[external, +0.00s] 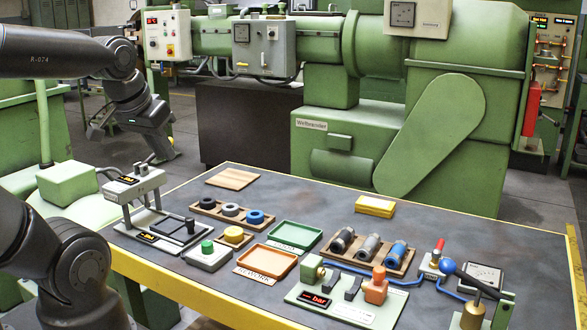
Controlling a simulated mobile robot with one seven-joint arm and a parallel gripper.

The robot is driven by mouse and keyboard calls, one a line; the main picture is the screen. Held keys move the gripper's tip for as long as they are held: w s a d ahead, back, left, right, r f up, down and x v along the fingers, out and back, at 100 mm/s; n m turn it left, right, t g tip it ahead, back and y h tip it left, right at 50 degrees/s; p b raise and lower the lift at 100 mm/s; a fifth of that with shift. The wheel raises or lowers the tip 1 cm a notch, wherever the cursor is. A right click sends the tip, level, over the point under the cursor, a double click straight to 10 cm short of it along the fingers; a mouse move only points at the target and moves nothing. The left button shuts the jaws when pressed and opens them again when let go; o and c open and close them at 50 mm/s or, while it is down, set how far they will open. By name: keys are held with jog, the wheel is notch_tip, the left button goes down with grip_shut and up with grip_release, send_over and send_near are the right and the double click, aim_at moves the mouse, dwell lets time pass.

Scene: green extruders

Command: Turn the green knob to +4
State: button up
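A small green knob (207,246) stands on a light grey box (207,258) near the left front part of the table. Its pointer and scale marks are too small to read. My dark gripper (132,143) hangs at the upper left, above and behind the table's left end, well apart from the knob. Its two fingers look spread apart with nothing between them.
Left of the knob stands a grey press-like device (135,185) with a lit display. Around the knob are a yellow piece (233,235), an orange tray (266,262), a green tray (295,235) and a rack of rings (205,204). A bar fixture (345,305) stands to the right.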

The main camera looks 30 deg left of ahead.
jog(key=o, duration=0.7)
jog(key=w+a+f+n+g+h, duration=0.1)
jog(key=w+f+n+g, duration=0.3)
jog(key=w+f+n, duration=0.1)
jog(key=shift+w+a+f+h, duration=0.2)
jog(key=shift+w+f+h, duration=0.1)
jog(key=shift+w+f, duration=0.5)
jog(key=n+g+h, duration=0.2)
jog(key=n+g, duration=0.2)
jog(key=n, duration=0.2)
send_near(207, 243)
jog(key=x, duration=0.9)
jog(key=shift+s, duration=0.1)
jog(key=shift+r, duration=0.1)
jog(key=c, duration=1)
